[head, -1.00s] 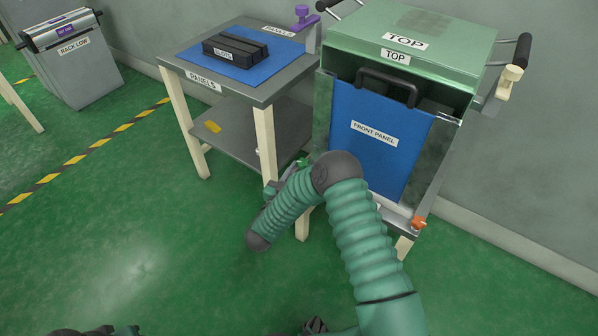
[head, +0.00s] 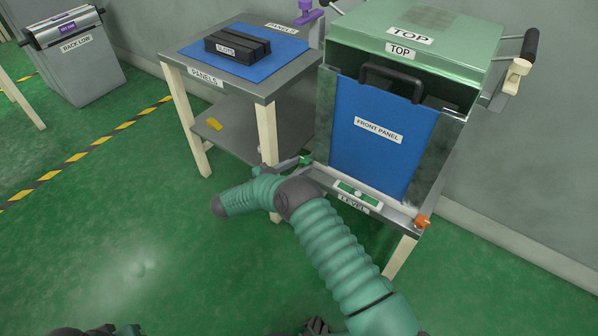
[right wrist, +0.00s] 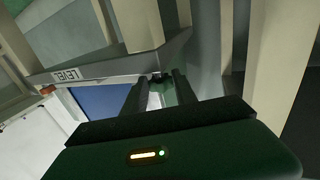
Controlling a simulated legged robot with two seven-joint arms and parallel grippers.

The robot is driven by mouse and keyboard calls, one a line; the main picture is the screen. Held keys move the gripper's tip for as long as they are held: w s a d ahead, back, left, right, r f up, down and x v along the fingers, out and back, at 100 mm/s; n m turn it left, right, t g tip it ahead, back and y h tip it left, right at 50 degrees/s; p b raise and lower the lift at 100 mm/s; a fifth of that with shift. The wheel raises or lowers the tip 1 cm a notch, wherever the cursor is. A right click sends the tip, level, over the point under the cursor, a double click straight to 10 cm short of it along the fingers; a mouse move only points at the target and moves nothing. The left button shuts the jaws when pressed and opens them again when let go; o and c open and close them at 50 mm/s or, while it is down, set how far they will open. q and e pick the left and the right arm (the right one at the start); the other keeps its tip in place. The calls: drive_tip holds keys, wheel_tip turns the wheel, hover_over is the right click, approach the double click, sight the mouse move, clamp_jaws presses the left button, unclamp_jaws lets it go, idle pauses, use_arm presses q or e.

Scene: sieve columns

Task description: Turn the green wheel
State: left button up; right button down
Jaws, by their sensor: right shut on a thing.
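The green wheel (head: 305,160) shows as a small green part at the left front corner of the machine stand, below the front panel. My right arm crosses the lower middle of the head view, and its gripper (head: 290,165) is at the wheel, partly hidden by the arm. In the right wrist view, the two dark fingers (right wrist: 160,92) reach to a small green and pale part under the stand's edge. The right gripper is shut on the wheel, whose shape is mostly hidden. My left gripper cannot be made out.
The blue front panel (head: 375,140) stands in the machine under the green top (head: 420,30). A level (head: 358,194) lies on the front ledge, with an orange knob (head: 422,221) at its right end. The panels table (head: 262,88) stands close on the left. Floor in front is clear.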

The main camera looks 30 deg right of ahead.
drive_tip(key=m+g+b, duration=0.2)
drive_tip(key=g+b, duration=0.1)
drive_tip(key=shift+w+f, duration=0.1)
drive_tip(key=shift+w, duration=0.15)
drive_tip(key=c, duration=1)
unclamp_jaws()
drive_tip(key=shift+g, duration=0.3)
drive_tip(key=shift+o, duration=0.2)
